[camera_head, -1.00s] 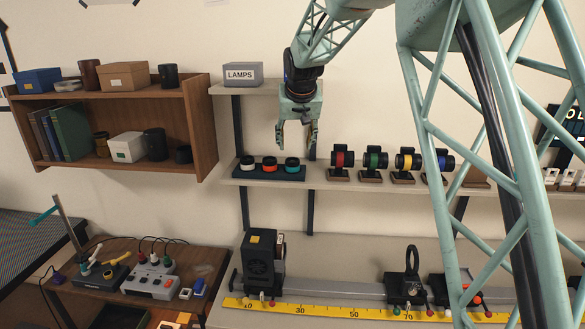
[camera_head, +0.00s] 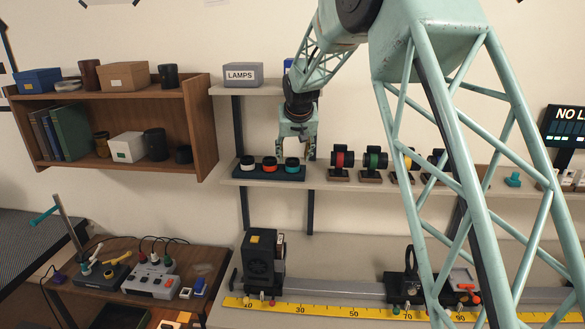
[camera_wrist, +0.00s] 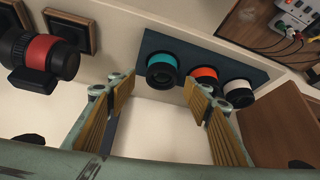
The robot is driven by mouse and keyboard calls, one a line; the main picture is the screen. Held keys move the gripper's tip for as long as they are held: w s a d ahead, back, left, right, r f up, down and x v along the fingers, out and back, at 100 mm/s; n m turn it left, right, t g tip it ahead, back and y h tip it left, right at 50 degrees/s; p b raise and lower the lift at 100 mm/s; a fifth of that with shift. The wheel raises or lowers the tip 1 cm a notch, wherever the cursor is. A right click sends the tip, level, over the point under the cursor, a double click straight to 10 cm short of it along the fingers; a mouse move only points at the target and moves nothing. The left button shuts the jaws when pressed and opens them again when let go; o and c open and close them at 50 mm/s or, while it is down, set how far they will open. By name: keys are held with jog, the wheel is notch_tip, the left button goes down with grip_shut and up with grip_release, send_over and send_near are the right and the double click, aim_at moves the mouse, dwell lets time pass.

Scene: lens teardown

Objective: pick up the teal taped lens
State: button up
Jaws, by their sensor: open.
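The teal taped lens (camera_head: 292,164) stands at the right end of a dark holder (camera_head: 262,175) on the shelf, beside the orange taped lens (camera_head: 269,163) and the white taped lens (camera_head: 247,162). My gripper (camera_head: 296,151) is open and empty just above the teal lens, fingers pointing down. In the wrist view, the teal lens (camera_wrist: 162,69) appears between and beyond the two fingers (camera_wrist: 163,90), with clear space around it. The orange lens (camera_wrist: 204,76) is partly behind the right finger. I see no contact with the teal lens.
Several taped lenses on stands, such as the red one (camera_head: 341,159), line the shelf to the right. A LAMPS box (camera_head: 243,74) sits on the upper shelf (camera_head: 230,90), left of my arm. An optical rail (camera_head: 340,290) runs below.

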aim_at(292, 160)
jog(key=shift+f, duration=0.15)
jog(key=shift+a+p+x, duration=0.2)
jog(key=shift+p+x, duration=0.3)
jog(key=shift+x, duration=2)
jog(key=shift+c, duration=0.4)
jog(key=shift+w, duration=0.1)
jog(key=c, duration=0.9)
